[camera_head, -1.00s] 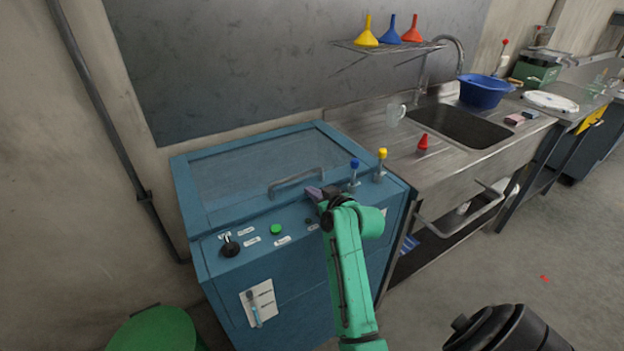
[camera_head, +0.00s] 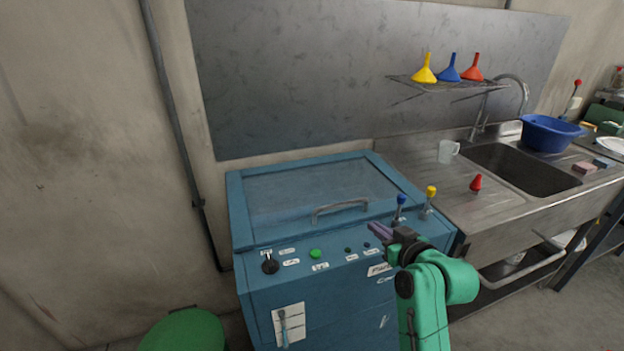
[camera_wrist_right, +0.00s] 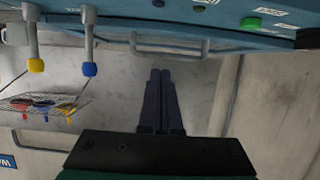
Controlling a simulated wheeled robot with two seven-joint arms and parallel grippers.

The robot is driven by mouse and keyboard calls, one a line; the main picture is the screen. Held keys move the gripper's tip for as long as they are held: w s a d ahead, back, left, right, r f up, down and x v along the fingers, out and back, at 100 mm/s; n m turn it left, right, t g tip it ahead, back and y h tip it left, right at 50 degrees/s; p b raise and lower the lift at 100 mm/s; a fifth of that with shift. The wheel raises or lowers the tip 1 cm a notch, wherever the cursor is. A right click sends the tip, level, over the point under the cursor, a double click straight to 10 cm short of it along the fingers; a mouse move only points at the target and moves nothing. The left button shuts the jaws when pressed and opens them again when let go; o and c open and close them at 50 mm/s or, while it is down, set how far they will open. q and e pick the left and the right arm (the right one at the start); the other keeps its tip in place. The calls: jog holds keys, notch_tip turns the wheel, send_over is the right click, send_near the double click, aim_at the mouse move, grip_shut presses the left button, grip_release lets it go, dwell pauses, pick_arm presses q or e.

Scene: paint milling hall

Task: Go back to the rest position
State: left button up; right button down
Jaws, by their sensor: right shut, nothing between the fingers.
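My right gripper (camera_head: 377,231) is shut and empty in the head view. It is over the front right of the blue machine's control panel, close to the lever with the blue knob (camera_head: 401,199). In the right wrist view its two dark fingers (camera_wrist_right: 160,80) lie side by side with nothing between them. The blue machine (camera_head: 340,297) has a closed lid with a grey handle (camera_head: 340,209). A lever with a yellow knob (camera_head: 431,191) stands to the right of the blue one. My left gripper is not in view.
A steel sink counter (camera_head: 420,165) adjoins the machine on the right, with a clear mug (camera_head: 447,151), a red cone-shaped piece (camera_head: 476,183) and a blue basin (camera_head: 549,133). Funnels stand on a wire shelf (camera_head: 440,85). A green bin (camera_head: 183,331) stands at the lower left.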

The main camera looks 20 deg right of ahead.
jog(key=s+a+f+n+g+y, duration=0.1)
jog(key=s+a+f+g, duration=0.45)
jog(key=s+f, duration=0.35)
jog(key=s+a+f+n+g, duration=0.2)
jog(key=s+a+f+g, duration=0.35)
jog(key=s+f, duration=0.3)
notch_tip(320, 180, down, 22)
jog(key=s+d+f+g, duration=0.1)
jog(key=s+f, duration=0.7)
jog(key=s, duration=0.1)
jog(key=s+d+f+g, duration=0.1)
jog(key=s+d+f, duration=0.1)
jog(key=s+f, duration=0.6)
jog(key=shift+s+d, duration=0.3)
jog(key=shift+s, duration=0.3)
